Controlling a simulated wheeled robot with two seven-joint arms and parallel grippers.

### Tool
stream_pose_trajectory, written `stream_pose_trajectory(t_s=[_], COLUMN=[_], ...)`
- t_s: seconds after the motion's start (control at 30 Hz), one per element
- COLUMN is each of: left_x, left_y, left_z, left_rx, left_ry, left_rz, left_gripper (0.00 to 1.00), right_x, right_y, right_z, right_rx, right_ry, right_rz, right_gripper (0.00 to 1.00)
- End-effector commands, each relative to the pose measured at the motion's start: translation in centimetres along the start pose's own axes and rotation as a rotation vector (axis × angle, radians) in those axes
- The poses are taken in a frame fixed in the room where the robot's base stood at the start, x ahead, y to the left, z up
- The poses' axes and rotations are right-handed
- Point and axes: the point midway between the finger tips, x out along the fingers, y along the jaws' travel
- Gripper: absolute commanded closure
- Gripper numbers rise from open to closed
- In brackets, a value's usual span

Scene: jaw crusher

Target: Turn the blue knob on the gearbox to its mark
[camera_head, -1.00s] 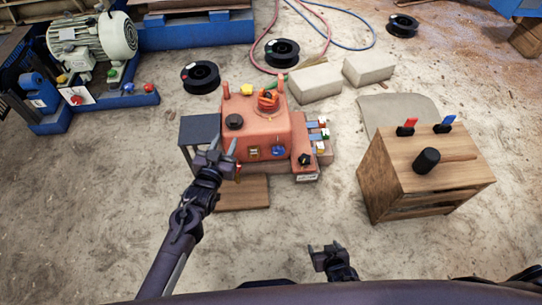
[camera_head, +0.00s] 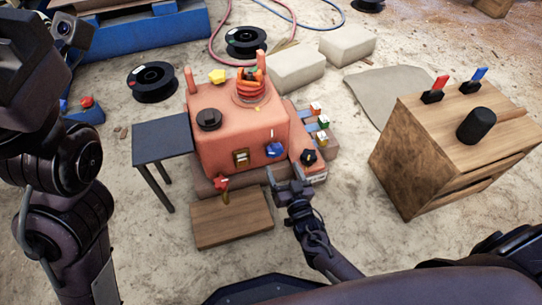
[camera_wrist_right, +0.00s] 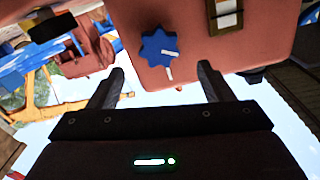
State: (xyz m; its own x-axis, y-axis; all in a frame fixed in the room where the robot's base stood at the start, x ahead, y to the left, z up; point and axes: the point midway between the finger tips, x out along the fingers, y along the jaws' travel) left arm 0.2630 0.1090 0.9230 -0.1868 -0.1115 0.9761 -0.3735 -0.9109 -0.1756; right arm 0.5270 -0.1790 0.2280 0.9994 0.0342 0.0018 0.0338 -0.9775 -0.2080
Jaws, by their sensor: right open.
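The orange gearbox (camera_head: 225,135) stands mid-picture in the head view. Its blue knob (camera_head: 274,150) is on the front face near the right edge. In the right wrist view the knob (camera_wrist_right: 157,46) is star-shaped with a white pointer line. A separate white mark (camera_wrist_right: 168,73) is on the housing beside it; the pointer lies at an angle to it. My right gripper (camera_head: 284,176) is just in front of and below the knob. In the wrist view its open fingers (camera_wrist_right: 161,68) stand apart with nothing between, short of the knob. My left arm rises at the left; its jaws are not visible.
A black knob (camera_head: 308,157) and several coloured switches (camera_head: 320,124) sit close right of the blue knob. A red-handled valve (camera_head: 222,184) is lower left, above a wooden board (camera_head: 232,217). A dark side table (camera_head: 162,138) stands left, a wooden cabinet (camera_head: 450,140) right.

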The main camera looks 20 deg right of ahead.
Motion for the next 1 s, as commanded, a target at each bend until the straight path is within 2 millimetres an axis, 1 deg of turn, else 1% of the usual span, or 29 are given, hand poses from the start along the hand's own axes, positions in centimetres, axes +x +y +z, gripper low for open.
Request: stream_pose_trajectory(t_s=[0.17,0.3,0.43,0.6,0.83,1.0], left_x=[0.1,0.3,0.6,0.8,0.9,0.9], left_y=[0.0,-0.4,-0.7,-0.9,-0.9,-0.9], left_z=[-0.6,-1.1,-1.6,-1.8,-1.8,-1.8], left_rx=[0.017,0.041,0.058,0.067,0.068,0.068], left_ry=[0.025,0.043,0.055,0.061,0.061,0.062], left_rz=[0.006,0.002,-0.001,-0.003,-0.003,-0.003], left_gripper=[0.64,0.64,0.64,0.64,0.64,0.64], right_x=[2.6,4.9,6.5,7.3,7.3,7.3], right_y=[0.1,0.1,0.1,0.0,0.0,0.0], right_z=[0.2,0.2,0.2,0.0,0.0,0.0], right_rx=[-0.001,-0.001,-0.001,0.000,0.000,-0.001], right_ry=[0.004,0.003,0.001,-0.002,-0.003,-0.002], right_rz=[-0.001,-0.001,0.000,0.000,0.001,0.001], right_gripper=[0.26,0.26,0.26,0.26,0.26,0.49])
